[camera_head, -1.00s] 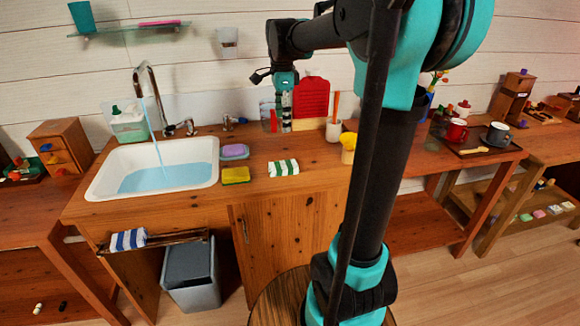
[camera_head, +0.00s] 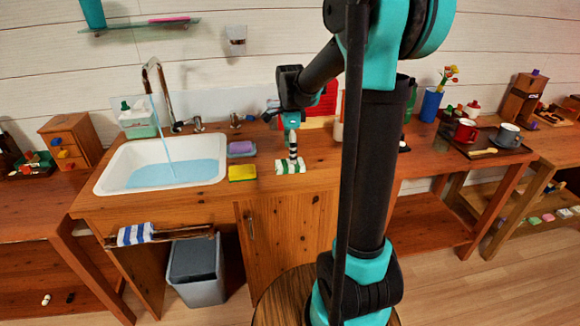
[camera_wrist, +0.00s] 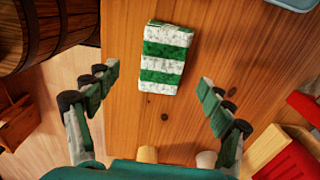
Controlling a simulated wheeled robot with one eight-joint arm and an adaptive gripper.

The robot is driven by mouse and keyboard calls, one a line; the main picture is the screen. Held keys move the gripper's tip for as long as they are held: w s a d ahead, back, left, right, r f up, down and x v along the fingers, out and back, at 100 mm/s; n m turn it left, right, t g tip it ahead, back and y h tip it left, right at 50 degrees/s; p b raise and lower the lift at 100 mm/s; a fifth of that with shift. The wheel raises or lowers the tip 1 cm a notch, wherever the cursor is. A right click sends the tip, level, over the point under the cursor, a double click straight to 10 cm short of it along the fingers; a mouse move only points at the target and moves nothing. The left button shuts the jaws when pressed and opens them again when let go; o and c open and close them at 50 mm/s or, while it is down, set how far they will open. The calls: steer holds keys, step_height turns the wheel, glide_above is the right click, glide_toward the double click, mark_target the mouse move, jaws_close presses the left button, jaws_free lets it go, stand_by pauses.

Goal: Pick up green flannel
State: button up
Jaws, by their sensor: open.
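The green flannel (camera_head: 290,167) is a small folded cloth with green and white stripes. It lies flat on the wooden counter to the right of the sink. In the wrist view the flannel (camera_wrist: 166,58) shows whole, ahead of and between my spread fingers. My gripper (camera_head: 293,155) points down over the flannel in the head view and hides a little of it. In the wrist view my gripper (camera_wrist: 158,90) is open and empty, with one finger on each side. I cannot tell the exact height of the fingertips above the cloth.
A yellow sponge (camera_head: 242,173) lies just left of the flannel, with a purple sponge (camera_head: 241,147) behind it. The filled sink (camera_head: 112,180) is further left. A red board (camera_wrist: 289,162) is at lower right in the wrist view. A barrel (camera_wrist: 45,32) stands beside the counter.

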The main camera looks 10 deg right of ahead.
mark_target(290, 166)
steer(key=f, duration=0.4)
steer(key=shift+w+f, duration=0.2)
steer(key=shift+w, duration=0.15)
steer(key=c, duration=1.1)
steer(key=shift+r, duration=0.1)
